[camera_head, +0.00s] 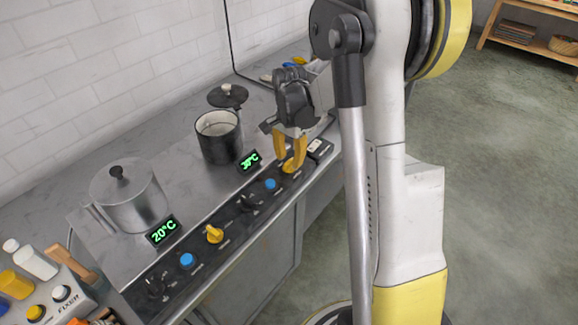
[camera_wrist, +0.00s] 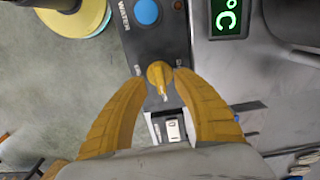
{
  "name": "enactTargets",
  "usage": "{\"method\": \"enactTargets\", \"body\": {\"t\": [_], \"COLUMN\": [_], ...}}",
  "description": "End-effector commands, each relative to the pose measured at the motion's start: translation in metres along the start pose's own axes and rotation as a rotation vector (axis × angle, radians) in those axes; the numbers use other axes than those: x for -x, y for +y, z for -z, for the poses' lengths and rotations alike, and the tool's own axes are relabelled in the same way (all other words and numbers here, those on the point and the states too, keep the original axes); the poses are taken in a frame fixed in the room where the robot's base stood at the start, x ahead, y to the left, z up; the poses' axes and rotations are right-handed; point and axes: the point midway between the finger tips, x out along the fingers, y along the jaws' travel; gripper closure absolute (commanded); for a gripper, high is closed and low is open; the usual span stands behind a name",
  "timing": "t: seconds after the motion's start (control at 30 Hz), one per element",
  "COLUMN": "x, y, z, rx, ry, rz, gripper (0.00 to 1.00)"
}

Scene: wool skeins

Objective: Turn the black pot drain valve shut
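The black pot (camera_head: 219,140) stands on the metal bench, beside a green display (camera_head: 249,161). A yellow drain valve knob (camera_head: 291,166) is on the dark panel in front of it, partly covered by my fingers in the head view. In the wrist view the knob (camera_wrist: 159,73) sits between my fingertips, its pale pointer directed down the picture toward a white switch (camera_wrist: 172,130). My gripper (camera_head: 289,160) is open with its yellow fingers spread around the knob; it also shows in the wrist view (camera_wrist: 160,78). I cannot tell whether the tips touch the knob.
The dark panel also carries a blue button (camera_head: 270,184), a black knob (camera_head: 248,203) and another yellow knob (camera_head: 214,234) nearer the silver pot (camera_head: 130,195). A lid (camera_head: 228,96) is behind the black pot. Bottles stand at lower left.

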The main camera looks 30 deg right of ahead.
Motion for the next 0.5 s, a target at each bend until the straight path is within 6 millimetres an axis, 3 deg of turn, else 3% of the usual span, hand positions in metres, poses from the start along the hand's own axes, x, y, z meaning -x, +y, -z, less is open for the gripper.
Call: {"method": "enactTargets", "body": {"t": [0.13,0.43,0.47,0.5], "x": [-0.0143,-0.0159,-0.0159,-0.0159], "y": [0.0001,0.0001,0.0001,0.0001], "z": [-0.0002,-0.0002,-0.0002,-0.0002], "rx": [0.000,0.001,0.001,0.001], "ry": [0.000,0.000,0.000,0.000], "rz": [0.000,0.000,0.000,0.000], "gripper": [0.66,0.66,0.67,0.79]}}
